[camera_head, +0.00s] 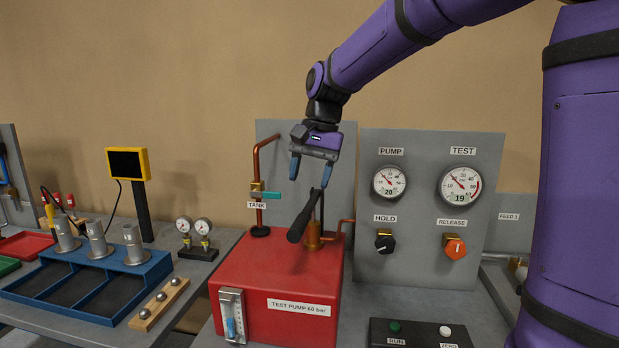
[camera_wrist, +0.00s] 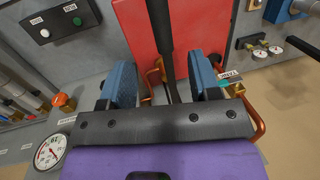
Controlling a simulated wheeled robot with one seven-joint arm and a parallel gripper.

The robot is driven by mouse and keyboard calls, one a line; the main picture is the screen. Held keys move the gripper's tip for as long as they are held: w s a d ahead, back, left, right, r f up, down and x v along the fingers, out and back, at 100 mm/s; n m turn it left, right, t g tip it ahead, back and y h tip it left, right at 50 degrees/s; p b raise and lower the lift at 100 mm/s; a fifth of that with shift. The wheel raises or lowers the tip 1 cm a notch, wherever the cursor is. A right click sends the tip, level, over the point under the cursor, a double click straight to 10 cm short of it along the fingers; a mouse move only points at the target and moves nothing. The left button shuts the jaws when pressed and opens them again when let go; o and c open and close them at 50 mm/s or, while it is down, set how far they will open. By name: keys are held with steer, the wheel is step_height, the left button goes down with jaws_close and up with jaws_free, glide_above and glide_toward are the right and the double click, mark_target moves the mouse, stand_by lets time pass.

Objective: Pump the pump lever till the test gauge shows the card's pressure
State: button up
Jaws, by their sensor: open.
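The pump lever (camera_head: 303,218) is a black bar with a thick grip, tilted up over the red test pump (camera_head: 262,306). My gripper (camera_head: 312,176) is open above the lever's upper part. In the wrist view the lever (camera_wrist: 161,32) runs between the two blue fingers of my gripper (camera_wrist: 163,80), with room on both sides. The test gauge (camera_head: 460,186) has a white dial and reads 19. The pump gauge (camera_head: 390,182) beside it reads 20. I cannot make out a card with a pressure on it.
The grey panel carries a black hold knob (camera_head: 385,243) and an orange release knob (camera_head: 454,246). A copper pipe (camera_head: 257,170) with a teal-handled valve rises left of the lever. A blue rack (camera_head: 75,290) stands at left.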

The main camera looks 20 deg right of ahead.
mark_target(300, 221)
steer(key=shift+t+h, duration=0.3)
steer(key=f, duration=0.3)
steer(key=a+f, duration=0.1)
steer(key=f, duration=0.3)
steer(key=a+f, duration=0.1)
steer(key=f, duration=0.3)
steer(key=shift+w, duration=0.35)
steer(key=shift+r, duration=0.1)
